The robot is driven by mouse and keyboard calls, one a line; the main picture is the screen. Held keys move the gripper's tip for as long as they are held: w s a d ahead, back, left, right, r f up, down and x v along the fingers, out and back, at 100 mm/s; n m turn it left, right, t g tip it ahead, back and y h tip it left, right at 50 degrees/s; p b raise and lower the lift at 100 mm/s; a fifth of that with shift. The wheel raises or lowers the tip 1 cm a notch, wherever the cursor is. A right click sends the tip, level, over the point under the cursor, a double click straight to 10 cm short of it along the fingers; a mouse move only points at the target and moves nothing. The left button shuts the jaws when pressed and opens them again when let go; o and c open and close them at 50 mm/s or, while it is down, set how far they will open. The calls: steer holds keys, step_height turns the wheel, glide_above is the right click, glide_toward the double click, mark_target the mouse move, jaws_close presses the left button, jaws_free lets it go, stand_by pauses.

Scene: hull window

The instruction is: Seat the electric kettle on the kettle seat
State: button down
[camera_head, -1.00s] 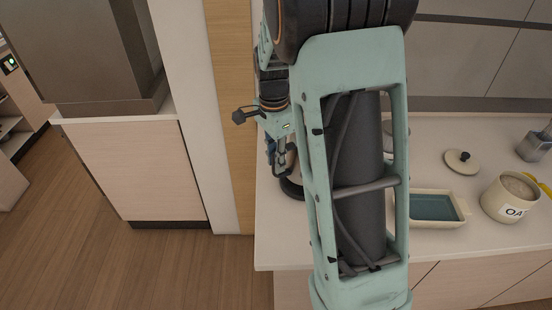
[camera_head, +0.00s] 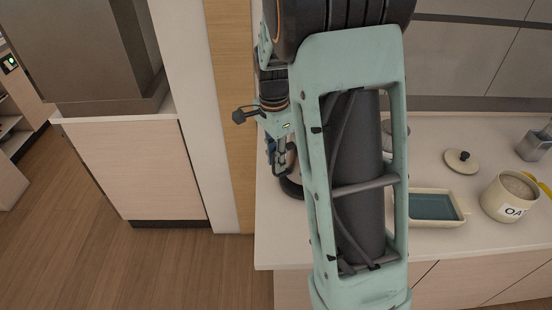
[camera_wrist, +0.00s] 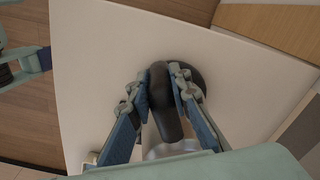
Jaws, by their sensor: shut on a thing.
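In the wrist view, my gripper (camera_wrist: 163,88) is shut on the dark handle of the electric kettle (camera_wrist: 165,110). Part of the kettle's pale, shiny body shows below the handle, near the bottom edge. A dark round disc, which looks like the kettle seat (camera_wrist: 200,82), lies on the counter just behind the right finger and is partly covered by it. In the head view, my gripper (camera_head: 275,155) shows only in part left of my arm link, which hides most of the kettle. A dark curved edge shows below it. I cannot tell whether the kettle touches the seat.
The pale counter (camera_head: 283,243) has free room at its left front corner. To the right stand a teal-lined dish (camera_head: 434,207), a pot marked OA (camera_head: 508,198), a small lid (camera_head: 461,161) and a grey metal container (camera_head: 534,146). A wooden panel (camera_head: 231,120) borders the counter's left side.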

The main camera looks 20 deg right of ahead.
steer(key=shift+f+b, duration=0.95)
steer(key=shift+f, duration=0.5)
stand_by(2.1)
stand_by(0.7)
steer(key=c, duration=1.9)
jaws_free()
steer(key=shift+c, duration=0.2)
steer(key=shift+r, duration=0.2)
steer(key=shift+r+p, duration=1.45)
steer(key=shift+r, duration=0.15)
steer(key=shift+o, duration=0.5)
steer(key=o, duration=0.5)
steer(key=shift+c, duration=0.2)
